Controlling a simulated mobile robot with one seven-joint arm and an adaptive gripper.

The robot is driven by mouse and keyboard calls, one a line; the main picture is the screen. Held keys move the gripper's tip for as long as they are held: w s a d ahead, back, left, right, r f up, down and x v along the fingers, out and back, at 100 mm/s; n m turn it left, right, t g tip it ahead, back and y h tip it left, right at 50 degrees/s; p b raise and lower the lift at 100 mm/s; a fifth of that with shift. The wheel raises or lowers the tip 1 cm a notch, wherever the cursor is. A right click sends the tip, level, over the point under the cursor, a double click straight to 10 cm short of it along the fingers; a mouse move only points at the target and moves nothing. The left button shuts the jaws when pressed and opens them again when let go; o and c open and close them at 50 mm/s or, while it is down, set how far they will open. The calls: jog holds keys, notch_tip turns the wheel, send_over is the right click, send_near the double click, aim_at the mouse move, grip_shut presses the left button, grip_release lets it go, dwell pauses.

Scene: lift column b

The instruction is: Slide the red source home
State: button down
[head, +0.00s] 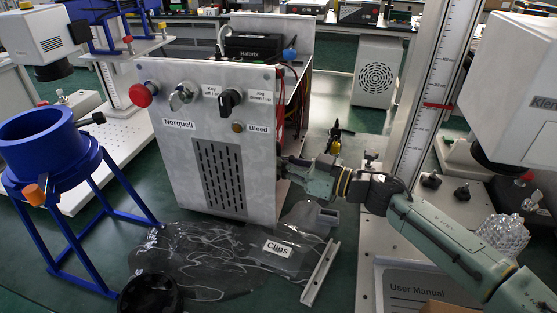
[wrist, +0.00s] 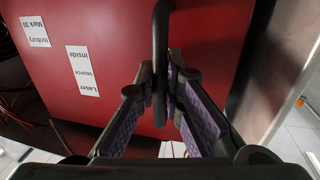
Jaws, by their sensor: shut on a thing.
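The red source (wrist: 110,35) fills most of the wrist view as a flat red face with two white labels. One label (wrist: 82,70) reads "Laser source inside", upside down. A black bar handle (wrist: 160,25) stands out from this face. My gripper (wrist: 160,82) is shut on the handle, one finger on each side. In the head view my gripper (head: 287,168) is at the right side of the white panelled cabinet (head: 180,130), its tips partly hidden behind the front panel. The red source cannot be made out in the head view.
A clear bag labelled "Clips" (head: 278,248) and a metal strip (head: 320,273) lie in front of the cabinet. A scale column (head: 430,90) stands close to my arm. A blue stand (head: 60,150) is at left. Dark cables (wrist: 20,110) hang beside the red face.

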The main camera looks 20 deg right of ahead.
jog(key=c, duration=1.9)
grip_release()
jog(key=shift+s+a, duration=0.2)
jog(key=shift+s, duration=0.05)
jog(key=shift+c, duration=0.2)
jog(key=shift+o, duration=1.3)
jog(key=shift+d, duration=0.15)
jog(key=v, duration=1.2)
